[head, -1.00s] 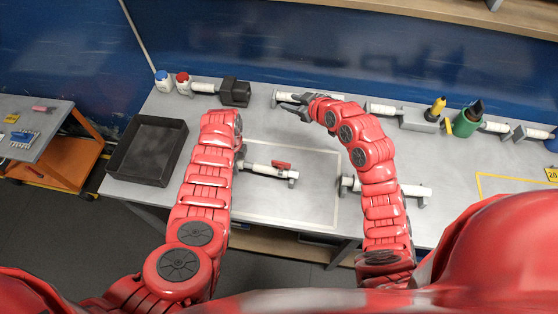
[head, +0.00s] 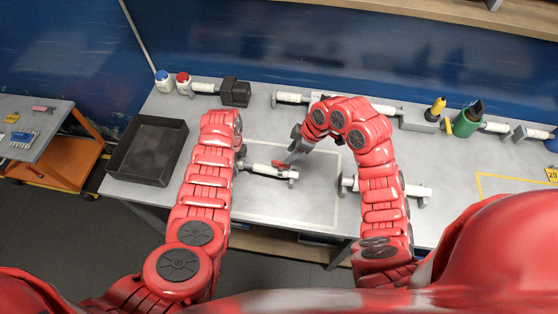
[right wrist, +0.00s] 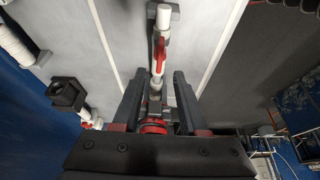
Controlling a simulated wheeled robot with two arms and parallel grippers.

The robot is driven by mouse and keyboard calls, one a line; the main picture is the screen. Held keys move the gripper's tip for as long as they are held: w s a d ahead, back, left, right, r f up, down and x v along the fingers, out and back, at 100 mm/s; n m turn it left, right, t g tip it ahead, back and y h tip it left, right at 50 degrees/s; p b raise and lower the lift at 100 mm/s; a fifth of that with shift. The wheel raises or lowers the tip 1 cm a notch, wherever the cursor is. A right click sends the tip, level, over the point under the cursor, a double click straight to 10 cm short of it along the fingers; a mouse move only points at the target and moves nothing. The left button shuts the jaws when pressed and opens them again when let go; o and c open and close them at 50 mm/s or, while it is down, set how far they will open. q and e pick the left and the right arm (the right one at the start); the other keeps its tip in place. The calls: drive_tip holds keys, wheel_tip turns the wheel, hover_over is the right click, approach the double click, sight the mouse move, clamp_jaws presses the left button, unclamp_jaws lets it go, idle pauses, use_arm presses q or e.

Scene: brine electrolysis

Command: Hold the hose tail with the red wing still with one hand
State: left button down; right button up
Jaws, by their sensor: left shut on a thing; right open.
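The white hose tail (head: 268,171) with the red wing (head: 281,164) lies inside the pale outline on the bench, its right end at a small grey support. In the right wrist view its white tube (right wrist: 155,73) and red wing (right wrist: 159,52) run up the picture. My left gripper (head: 240,157) is at the left end of the hose tail, shut on it; my own arm partly hides the grip. My right gripper (head: 294,150) is open and empty, just above and behind the red wing. Its two fingers (right wrist: 157,95) frame the tube's near part in the right wrist view.
Another white pipe piece (head: 410,190) lies right of the outline, beside my right forearm. A black tray (head: 148,150) is at left. Two bottles (head: 172,82), a black block (head: 235,91) and a green container (head: 467,121) stand along the back. The outline's front area is clear.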

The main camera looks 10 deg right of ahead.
sight(281, 164)
drive_tip(key=shift+x, duration=3.4)
clamp_jaws()
